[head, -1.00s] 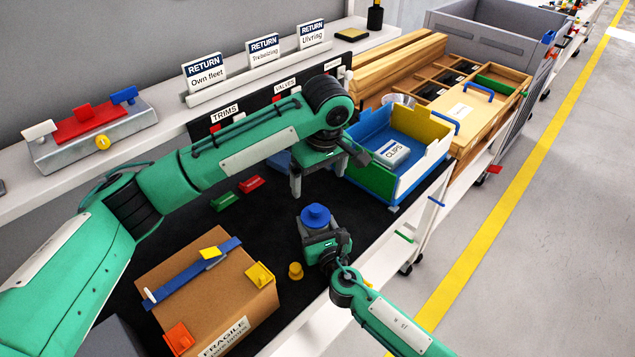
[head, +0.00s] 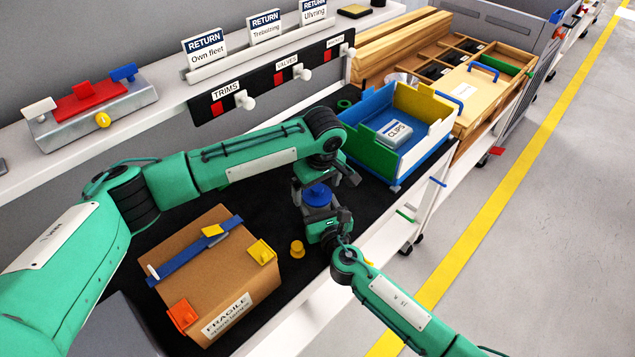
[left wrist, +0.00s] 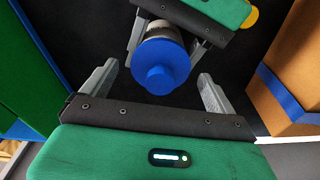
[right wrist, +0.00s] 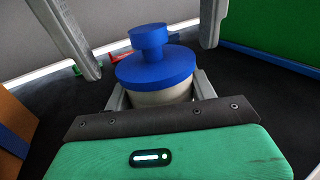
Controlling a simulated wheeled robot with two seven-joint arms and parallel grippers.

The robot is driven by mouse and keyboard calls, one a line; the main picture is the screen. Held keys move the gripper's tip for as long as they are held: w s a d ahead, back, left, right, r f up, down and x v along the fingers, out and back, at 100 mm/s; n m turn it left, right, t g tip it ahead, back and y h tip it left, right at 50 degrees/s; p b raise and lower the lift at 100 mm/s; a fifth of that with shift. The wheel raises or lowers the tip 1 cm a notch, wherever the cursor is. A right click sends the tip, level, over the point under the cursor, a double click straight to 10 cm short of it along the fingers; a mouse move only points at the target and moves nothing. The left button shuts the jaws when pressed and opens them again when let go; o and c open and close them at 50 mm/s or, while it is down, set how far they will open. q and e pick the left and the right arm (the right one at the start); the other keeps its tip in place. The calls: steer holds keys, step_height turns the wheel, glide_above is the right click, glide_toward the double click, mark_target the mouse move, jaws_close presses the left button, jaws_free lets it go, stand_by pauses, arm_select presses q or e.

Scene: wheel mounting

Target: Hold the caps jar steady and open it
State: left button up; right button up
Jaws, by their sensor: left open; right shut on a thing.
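The caps jar stands upright on the dark mat, with a blue knobbed lid (head: 317,195) on a pale body (right wrist: 160,96). The lid is on the jar. My right gripper (right wrist: 155,88) is shut on the jar body below the lid. My left gripper (left wrist: 158,82) points down from above, open, with one finger on each side of the blue lid and clear gaps to it. The left wrist view shows the lid (left wrist: 161,66) a little beyond the line between the fingertips. In the head view my left arm and gripper partly cover the jar.
A cardboard box (head: 225,270) with a blue strap is at the left. A blue, white and green bin (head: 425,165) holding a clips box (head: 394,133) is at the back right.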

mark_target(317, 187)
arm_select(q)
steer(key=c, duration=1.2)
steer(key=shift+r, duration=0.2)
steer(key=shift+r, duration=1)
steer(key=shift+r, duration=2)
arm_select(e)
steer(key=o, duration=1.4)
steer(key=shift+o, duration=0.2)
